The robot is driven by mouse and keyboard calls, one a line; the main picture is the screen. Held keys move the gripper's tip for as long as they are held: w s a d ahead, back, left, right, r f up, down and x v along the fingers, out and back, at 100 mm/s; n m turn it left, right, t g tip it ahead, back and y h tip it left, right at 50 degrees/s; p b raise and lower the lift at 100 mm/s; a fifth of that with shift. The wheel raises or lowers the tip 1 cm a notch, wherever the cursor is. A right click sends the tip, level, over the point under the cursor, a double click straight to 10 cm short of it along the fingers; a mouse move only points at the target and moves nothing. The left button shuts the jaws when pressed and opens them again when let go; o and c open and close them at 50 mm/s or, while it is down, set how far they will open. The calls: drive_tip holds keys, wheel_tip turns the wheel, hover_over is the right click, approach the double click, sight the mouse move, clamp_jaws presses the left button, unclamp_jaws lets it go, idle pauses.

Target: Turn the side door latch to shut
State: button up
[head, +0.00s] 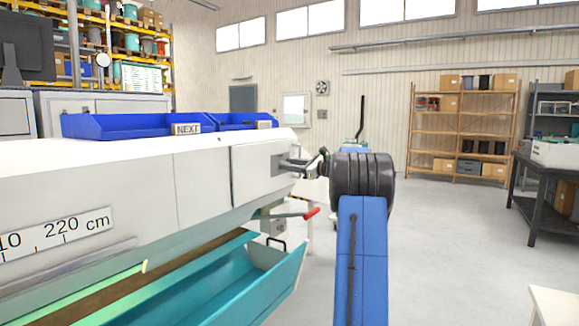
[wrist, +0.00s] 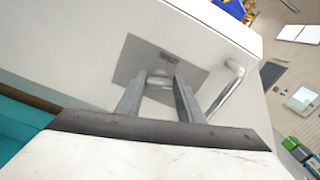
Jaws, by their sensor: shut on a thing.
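The side door latch (wrist: 160,77) is a small light knob on a grey plate (wrist: 133,64), set in a white panel in the wrist view. In the head view my gripper (head: 286,163) reaches left to the end of the white machine (head: 210,190). The fingers hide part of the latch, and I cannot tell its exact turn angle.
A silver bar handle (wrist: 229,92) stands out from the panel right of the latch. Below my gripper, a red-tipped lever (head: 310,214) sticks out over a teal tray (head: 285,272). Blue bins (head: 130,125) stand on the machine top.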

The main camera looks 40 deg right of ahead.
drive_tip(key=shift+a+f+n, duration=0.1)
drive_tip(key=shift+f+n, duration=0.05)
drive_tip(key=shift+n, duration=3.4)
drive_tip(key=shift+a+f+n, duration=0.1)
drive_tip(key=shift+n, duration=3.45)
drive_tip(key=o, duration=1.1)
drive_tip(key=shift+c, duration=0.2)
drive_tip(key=shift+s, duration=0.1)
drive_tip(key=v, duration=1.7)
drive_tip(key=shift+d, duration=0.2)
